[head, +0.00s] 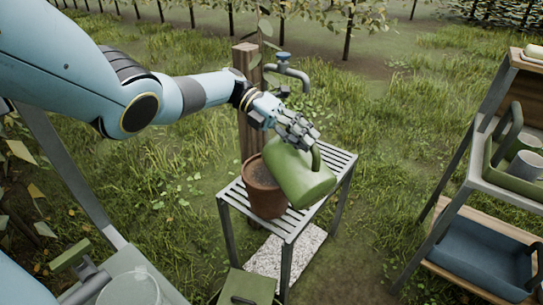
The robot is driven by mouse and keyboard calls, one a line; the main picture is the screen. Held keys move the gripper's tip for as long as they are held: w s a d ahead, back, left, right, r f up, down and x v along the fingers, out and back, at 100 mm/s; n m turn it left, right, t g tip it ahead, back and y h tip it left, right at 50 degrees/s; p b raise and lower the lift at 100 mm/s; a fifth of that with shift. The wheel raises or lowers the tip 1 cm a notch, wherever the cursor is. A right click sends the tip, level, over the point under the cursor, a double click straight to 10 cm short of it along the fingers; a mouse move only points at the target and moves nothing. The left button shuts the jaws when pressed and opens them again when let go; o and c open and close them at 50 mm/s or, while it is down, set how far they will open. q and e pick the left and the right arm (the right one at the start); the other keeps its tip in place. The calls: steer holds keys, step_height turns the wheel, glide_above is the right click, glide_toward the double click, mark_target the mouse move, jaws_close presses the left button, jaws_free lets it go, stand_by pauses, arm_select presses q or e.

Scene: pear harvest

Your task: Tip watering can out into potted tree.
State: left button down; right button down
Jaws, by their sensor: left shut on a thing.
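The green watering can (307,184) is tilted, its body beside and partly over the right rim of the brown pot (263,197). My left gripper (297,132) is shut on the top of the can. The pot stands upright on a grey slatted table (335,165) and shows dark soil. Leaves (265,28) rise above the post behind it; the stem's link to the pot is hard to make out. The can's spout is hard to make out, and no water can be seen. My right gripper is not in view.
A wooden post (246,120) with a blue-grey tap (285,68) stands behind the table. On the right, a shelf rack (462,190) holds a green tray, cups and a blue crate (478,258). A green container (248,287) is at the bottom. Grass lies around.

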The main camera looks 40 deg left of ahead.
arm_select(q)
steer(key=shift+w+a+r+h+b, duration=0.15)
steer(key=shift+a+r+h+b, duration=0.15)
steer(key=shift+a+b, duration=0.3)
steer(key=shift+w+a+r+h+b, duration=0.15)
steer(key=shift+a+r+h+b, duration=0.15)
steer(key=shift+a+b, duration=0.4)
steer(key=shift+w+a+r+n+h+b, duration=0.15)
steer(key=shift+a+r+n+h+b, duration=0.3)
steer(key=shift+b, duration=0.6)
steer(key=shift+w+a+m+h+b, duration=0.15)
steer(key=shift+a+h+b, duration=0.1)
steer(key=shift+a+b, duration=0.6)
steer(key=shift+r+b, duration=0.2)
steer(key=shift+b, duration=0.1)
steer(key=shift+d, duration=0.1)
stand_by(0.3)
